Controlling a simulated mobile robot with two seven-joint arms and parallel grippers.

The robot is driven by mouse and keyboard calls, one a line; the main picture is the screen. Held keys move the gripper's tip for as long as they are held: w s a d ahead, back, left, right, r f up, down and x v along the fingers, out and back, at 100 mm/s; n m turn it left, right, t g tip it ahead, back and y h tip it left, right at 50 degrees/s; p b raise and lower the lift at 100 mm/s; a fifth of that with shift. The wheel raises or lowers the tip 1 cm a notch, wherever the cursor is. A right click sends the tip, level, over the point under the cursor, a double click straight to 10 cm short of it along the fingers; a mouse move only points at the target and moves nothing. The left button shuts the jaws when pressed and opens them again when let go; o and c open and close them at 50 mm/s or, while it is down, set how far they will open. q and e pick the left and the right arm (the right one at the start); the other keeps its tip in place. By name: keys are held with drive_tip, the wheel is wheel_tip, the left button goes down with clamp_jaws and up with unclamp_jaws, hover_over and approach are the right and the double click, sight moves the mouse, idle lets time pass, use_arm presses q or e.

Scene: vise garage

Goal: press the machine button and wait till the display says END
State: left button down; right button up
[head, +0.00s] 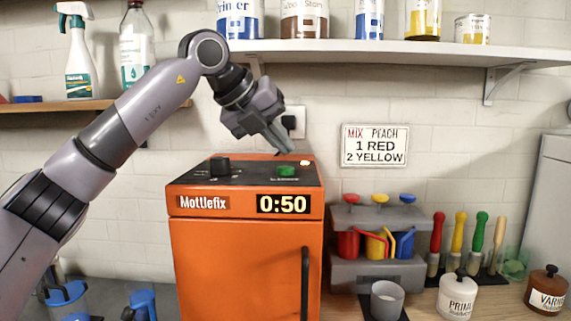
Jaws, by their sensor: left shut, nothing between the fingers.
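The orange Mottlefix machine (245,262) stands on the bench in the middle of the head view. Its display (283,203) reads 0:50. A green button (286,171) sits on the dark top panel, with a black knob (219,166) to its left. My left gripper (288,149) is shut and empty. Its fingertips point down above the green button and look slightly apart from it. My right gripper is not in view.
A white shelf (400,55) with cans runs above the machine. A sign (375,146) hangs on the wall. A grey dispenser rack (372,272), a cup (386,299) and several colored-handled tools stand to the right.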

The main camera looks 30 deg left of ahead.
sight(280, 168)
use_arm(q)
drive_tip(key=shift+r+p, duration=1.75)
drive_tip(key=shift+r, duration=0.5)
drive_tip(key=shift+f, duration=0.1)
